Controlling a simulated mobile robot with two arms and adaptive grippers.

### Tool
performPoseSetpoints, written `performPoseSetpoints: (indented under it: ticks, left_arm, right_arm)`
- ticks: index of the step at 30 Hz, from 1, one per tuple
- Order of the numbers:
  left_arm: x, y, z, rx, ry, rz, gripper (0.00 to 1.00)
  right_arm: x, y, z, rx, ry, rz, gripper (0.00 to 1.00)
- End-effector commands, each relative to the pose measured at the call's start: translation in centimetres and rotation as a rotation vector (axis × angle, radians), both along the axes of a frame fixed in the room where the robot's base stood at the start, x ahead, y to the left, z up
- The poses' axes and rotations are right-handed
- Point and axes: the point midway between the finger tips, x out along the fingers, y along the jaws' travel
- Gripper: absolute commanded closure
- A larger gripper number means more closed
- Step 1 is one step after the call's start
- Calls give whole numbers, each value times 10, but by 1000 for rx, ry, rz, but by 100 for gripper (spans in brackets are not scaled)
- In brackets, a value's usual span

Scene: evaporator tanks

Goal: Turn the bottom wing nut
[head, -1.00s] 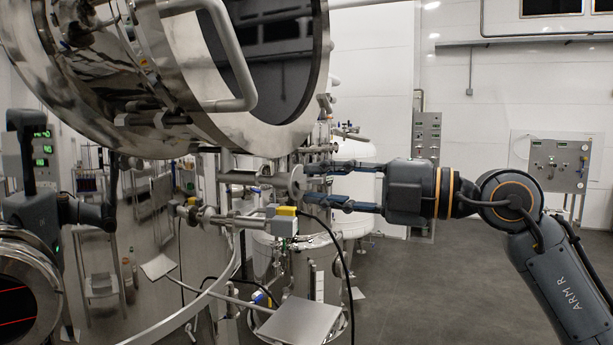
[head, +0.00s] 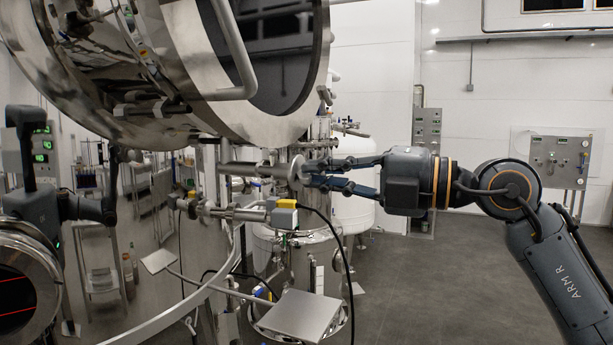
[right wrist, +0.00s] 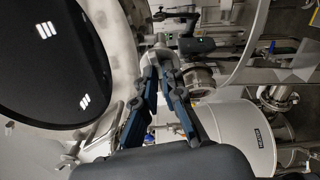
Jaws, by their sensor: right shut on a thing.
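My right gripper (head: 310,172) reaches in from the right, under the big steel tank (head: 215,125). Its two fingers close in toward each other at a small metal fitting beside a round flange (head: 295,169) at the end of a horizontal pipe. In the right wrist view my right gripper (right wrist: 159,72) has its fingertips together on the fitting. I take the held piece to be the bottom wing nut; the fingers hide most of it, so its angle cannot be told. Dark parts of my left arm (head: 42,205) stand at the left edge; whether its gripper is open is unclear.
A sensor box with a yellow top (head: 285,214) and a black cable hang just below the pipe. A flat metal plate (head: 307,315) sits lower. A white vessel (right wrist: 240,135) stands close by in the right wrist view. The floor at the right (head: 430,290) is clear.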

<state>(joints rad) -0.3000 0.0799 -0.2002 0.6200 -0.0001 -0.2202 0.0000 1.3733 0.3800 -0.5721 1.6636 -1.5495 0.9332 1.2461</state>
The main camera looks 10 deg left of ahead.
Motion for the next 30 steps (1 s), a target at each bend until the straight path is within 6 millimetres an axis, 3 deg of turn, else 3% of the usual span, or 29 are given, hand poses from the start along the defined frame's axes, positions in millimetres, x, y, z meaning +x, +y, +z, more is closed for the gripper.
performPoseSetpoints:
  ticks: [6, 14, 22, 30]
  left_arm:
    - [0, 0, 0, 0, 0, 0, 62]
    - [0, 0, -8, 0, 0, 0, 62]
    - [0, 0, -8, 0, 0, 0, 62]
    - [0, 0, -15, 0, 0, 0, 62]
  right_arm:
    - [0, 0, -1, -3, -4, 0, 100]
    - [0, 0, -2, -62, -182, -1, 100]
    - [1, 0, -1, -67, -193, -1, 100]
    - [0, 0, -1, -125, -374, 0, 100]
